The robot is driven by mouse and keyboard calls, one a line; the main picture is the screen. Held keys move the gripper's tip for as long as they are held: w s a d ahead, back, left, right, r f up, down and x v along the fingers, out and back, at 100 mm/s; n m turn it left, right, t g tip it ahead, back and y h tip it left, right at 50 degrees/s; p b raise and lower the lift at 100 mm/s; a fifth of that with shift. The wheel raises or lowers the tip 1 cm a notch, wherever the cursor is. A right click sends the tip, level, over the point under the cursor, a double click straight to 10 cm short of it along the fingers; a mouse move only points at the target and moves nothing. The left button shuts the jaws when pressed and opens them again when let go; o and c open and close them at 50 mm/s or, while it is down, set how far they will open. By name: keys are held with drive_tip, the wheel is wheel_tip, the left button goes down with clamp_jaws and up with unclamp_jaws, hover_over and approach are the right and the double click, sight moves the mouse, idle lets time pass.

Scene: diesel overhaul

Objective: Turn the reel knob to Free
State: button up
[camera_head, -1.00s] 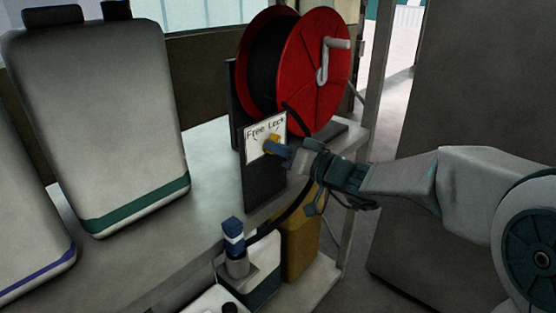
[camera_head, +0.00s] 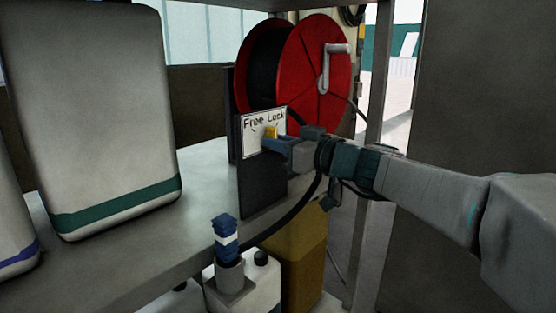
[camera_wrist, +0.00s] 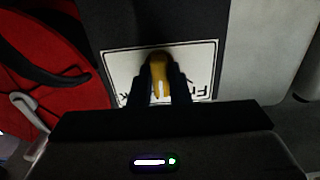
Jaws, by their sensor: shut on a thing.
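The yellow reel knob (camera_head: 271,132) sits on a white plate (camera_head: 251,139) marked Free on the left and Lock on the right. The plate is on a dark upright panel in front of the red reel (camera_head: 318,75). My gripper (camera_head: 270,144) reaches in from the right and is shut on the knob. In the wrist view the knob (camera_wrist: 159,75) is between my two dark fingers, which cover part of the lettering on the plate (camera_wrist: 118,66). Which label the knob points to is not clear.
A grey shelf (camera_head: 190,215) carries large white canisters (camera_head: 95,110) at the left. Below its edge stand a blue-capped pump or nozzle (camera_head: 226,235) and a yellow container (camera_head: 300,255). A black hose hangs behind my gripper. A grey post (camera_head: 372,215) rises on the right.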

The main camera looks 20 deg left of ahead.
drive_tip(key=n+b, duration=0.8)
drive_tip(key=b, duration=0.6)
drive_tip(key=shift+s, duration=0.1)
drive_tip(key=o, duration=1.5)
